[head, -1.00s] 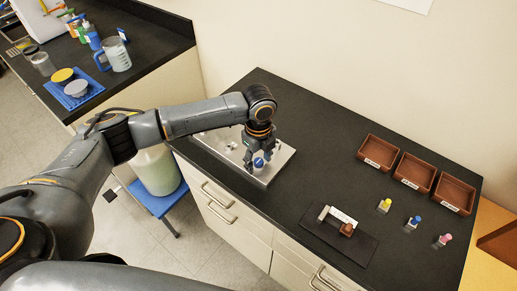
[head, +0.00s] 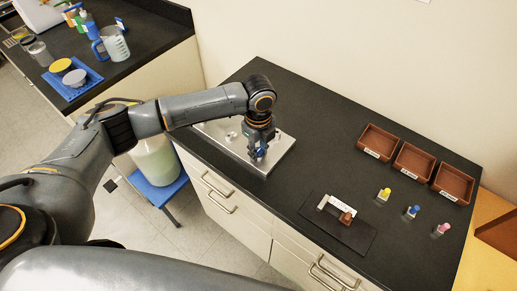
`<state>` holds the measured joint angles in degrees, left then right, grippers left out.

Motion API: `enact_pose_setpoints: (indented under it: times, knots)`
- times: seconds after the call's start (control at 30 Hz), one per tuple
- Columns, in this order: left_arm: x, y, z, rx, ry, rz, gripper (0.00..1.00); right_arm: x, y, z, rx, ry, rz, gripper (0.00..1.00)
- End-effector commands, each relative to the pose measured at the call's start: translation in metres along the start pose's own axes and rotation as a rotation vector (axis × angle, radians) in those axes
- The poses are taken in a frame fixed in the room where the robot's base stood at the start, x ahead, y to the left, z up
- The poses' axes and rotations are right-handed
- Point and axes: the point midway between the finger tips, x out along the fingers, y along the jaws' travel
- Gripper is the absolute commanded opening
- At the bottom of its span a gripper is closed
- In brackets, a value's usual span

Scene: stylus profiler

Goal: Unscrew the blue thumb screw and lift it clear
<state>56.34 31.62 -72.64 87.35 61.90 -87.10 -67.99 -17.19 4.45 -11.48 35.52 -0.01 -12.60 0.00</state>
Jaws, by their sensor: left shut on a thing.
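The blue thumb screw (head: 262,152) is at the right part of a silver metal plate (head: 279,157) on the black bench. My left gripper (head: 258,156) points down over the plate and is shut on the blue thumb screw. The fingers cover much of the screw, so I cannot tell whether it still sits in its hole or how high it is. My right gripper is not in view.
Three brown trays (head: 413,161) stand at the bench's back right. In front are small yellow (head: 384,193), blue (head: 413,211) and pink-topped (head: 444,227) pieces. A dark mat (head: 350,237) holds a white-and-brown device. Bench between plate and trays is clear.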

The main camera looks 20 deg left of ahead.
Motion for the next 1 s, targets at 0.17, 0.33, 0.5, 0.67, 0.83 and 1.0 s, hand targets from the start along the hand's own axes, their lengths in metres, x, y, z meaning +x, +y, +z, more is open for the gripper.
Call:
enact_pose_setpoints:
  times: [0.17, 0.33, 0.5, 0.67, 0.83, 1.0]
  knots:
    - [0.001, 0.0005, -0.001, -0.389, 0.003, 0.003, 0.0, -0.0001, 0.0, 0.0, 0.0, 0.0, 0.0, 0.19]
    - [0.0011, 0.0001, -0.0012, -0.783, 0.003, 0.004, 0.0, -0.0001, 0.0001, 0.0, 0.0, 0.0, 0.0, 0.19]
    - [0.0011, 0.0, -0.0011, -1.186, 0.002, 0.005, 0.0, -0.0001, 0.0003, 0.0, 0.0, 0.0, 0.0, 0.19]
    - [0.0012, -0.0001, -0.0011, -1.571, 0.001, 0.006, 0.0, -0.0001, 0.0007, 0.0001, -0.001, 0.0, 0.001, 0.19]
    - [0.0013, -0.0003, -0.0015, -1.992, 0.001, 0.008, 0.0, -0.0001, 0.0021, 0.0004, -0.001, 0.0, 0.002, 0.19]
    - [0.0015, -0.0003, -0.0018, -2.434, 0.001, 0.012, 0.0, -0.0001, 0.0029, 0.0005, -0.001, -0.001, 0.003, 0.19]
